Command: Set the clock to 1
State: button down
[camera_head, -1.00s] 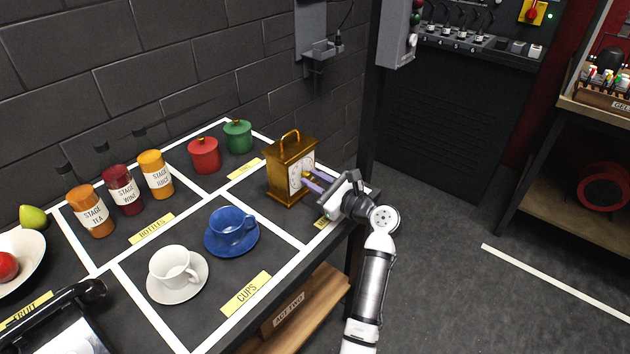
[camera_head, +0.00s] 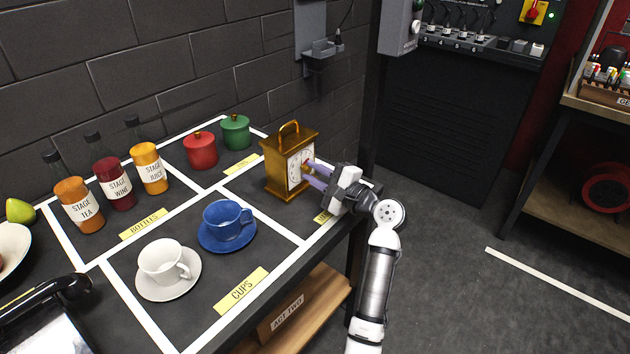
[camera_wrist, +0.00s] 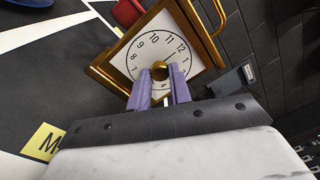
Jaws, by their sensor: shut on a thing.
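The clock is a gold box-shaped case (camera_head: 274,173) with a top handle, standing upright at the right end of the table. Its white face (camera_head: 296,177) points right, towards my gripper. In the wrist view the face (camera_wrist: 140,48) shows black numerals, with 12 and 1 at the upper right and 7 to 9 at the left. A round gold knob (camera_wrist: 159,71) sits at its centre. My gripper (camera_head: 309,173) has its purple fingers on either side of this knob, shut on it; they also show in the wrist view (camera_wrist: 161,80).
A blue cup (camera_head: 226,219) and a white cup (camera_head: 163,261) stand on saucers left of the clock. A red pot (camera_head: 201,151) and green pot (camera_head: 235,132) stand behind. Several bottles stand further left. The floor to the right is free.

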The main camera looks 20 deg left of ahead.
jog(key=n+b, duration=0.3)
jog(key=n, duration=0.1)
jog(key=shift+f+n+b, duration=0.2)
jog(key=shift+n+b, duration=0.1)
jog(key=shift+b, duration=0.1)
jog(key=shift+r+n+b, duration=0.15)
jog(key=shift+n+b, duration=1.25)
jog(key=shift+n, duration=0.4)
jog(key=shift+r, duration=0.1)
jog(key=c, duration=1.3)
grip_release()
jog(key=shift+d, duration=0.1)
jog(key=b+v, duration=0.1)
jog(key=v, duration=1.2)
jog(key=shift+d+b, duration=0.35)
